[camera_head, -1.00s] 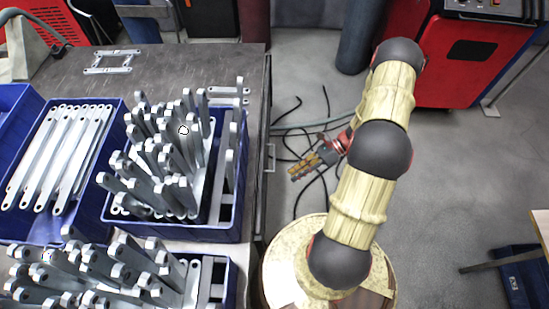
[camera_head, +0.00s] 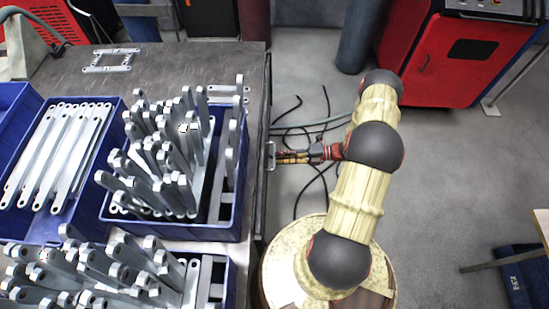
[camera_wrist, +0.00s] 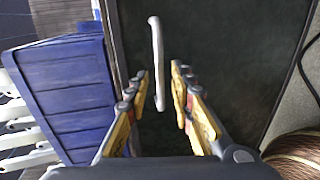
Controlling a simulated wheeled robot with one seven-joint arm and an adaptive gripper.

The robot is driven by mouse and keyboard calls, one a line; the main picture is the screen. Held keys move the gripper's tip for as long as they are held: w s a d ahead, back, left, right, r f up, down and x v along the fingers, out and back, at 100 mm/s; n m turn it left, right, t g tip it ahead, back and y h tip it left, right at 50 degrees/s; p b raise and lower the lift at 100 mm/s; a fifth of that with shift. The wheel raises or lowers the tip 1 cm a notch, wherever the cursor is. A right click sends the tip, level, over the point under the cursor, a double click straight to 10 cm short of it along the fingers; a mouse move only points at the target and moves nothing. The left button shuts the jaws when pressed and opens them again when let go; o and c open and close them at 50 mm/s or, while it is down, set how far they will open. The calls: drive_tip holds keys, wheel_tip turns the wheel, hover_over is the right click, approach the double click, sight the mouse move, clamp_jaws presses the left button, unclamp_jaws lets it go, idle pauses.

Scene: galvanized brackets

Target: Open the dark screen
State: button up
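The dark screen (camera_wrist: 230,60) is a flat dark panel that fills much of the wrist view. In the head view it is seen nearly edge-on, along the right side of the workbench. A pale bar handle (camera_wrist: 157,50) stands on it, and it also shows in the head view (camera_head: 271,158). My gripper (camera_wrist: 158,76) is open, with its yellow fingers on either side of the handle and a visible gap to each. In the head view my gripper (camera_head: 278,157) points left and its tips reach the handle. The screen looks shut.
Blue bins (camera_head: 176,231) with several galvanized brackets stand on the dark workbench (camera_head: 200,65), left of the handle. A red machine (camera_head: 445,60) stands at the back right. Black cables (camera_head: 325,185) lie on the floor near my arm. Grey floor (camera_head: 450,180) right of my arm is open.

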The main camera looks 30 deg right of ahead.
drive_tip(key=shift+b+x, duration=0.3)
drive_tip(key=shift+x, duration=1.45)
drive_tip(key=shift+c, duration=0.6)
clamp_jaws()
